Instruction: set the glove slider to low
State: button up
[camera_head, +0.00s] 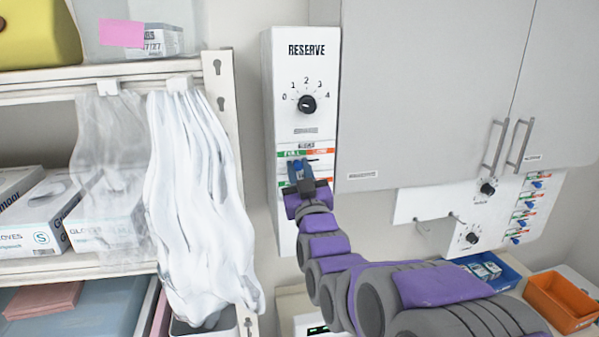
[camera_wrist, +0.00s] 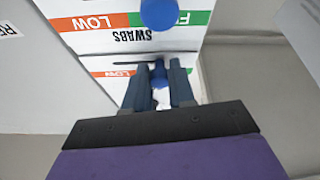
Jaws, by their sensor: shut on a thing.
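The white RESERVE panel (camera_head: 284,122) has slider rows with a green FULL end on the left and an orange LOW end on the right. My gripper (camera_head: 301,174) is at the top row, shut on its blue slider knob (camera_wrist: 159,74). In the wrist view my gripper (camera_wrist: 159,92) has a finger on each side of that knob. The dark slot runs from the knob towards the orange LOW end, on the left in this view. The finger hides the slot's green side. The row's own title is too small to read in the head view.
Another blue knob (camera_wrist: 158,12) belongs to the SWABS row just below. A dial (camera_head: 307,104) sits above on the panel. A grey cabinet (camera_head: 420,90) adjoins the panel on the right.

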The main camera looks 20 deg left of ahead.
aim_at(320, 157)
jog(key=shift+s+a+f, duration=0.1)
jog(key=shift+f, duration=0.05)
grip_shut()
jog(key=shift+w+d+f+b, duration=0.1)
jog(key=shift+w+d+b, duration=0.1)
jog(key=shift+d+b, duration=0.15)
jog(key=w+d+b, duration=0.1)
jog(key=d+b, duration=0.1)
jog(key=w+d+b, duration=0.1)
jog(key=d, duration=0.1)
jog(key=shift+w+f, duration=0.1)
jog(key=shift+w, duration=0.2)
jog(key=o, duration=0.5)
grip_release()
jog(key=shift+s, duration=0.1)
jog(key=o, duration=0.4)
jog(key=shift+d+r, duration=0.3)
jog(key=shift+d, duration=0.1)
jog(key=shift+a, duration=0.1)
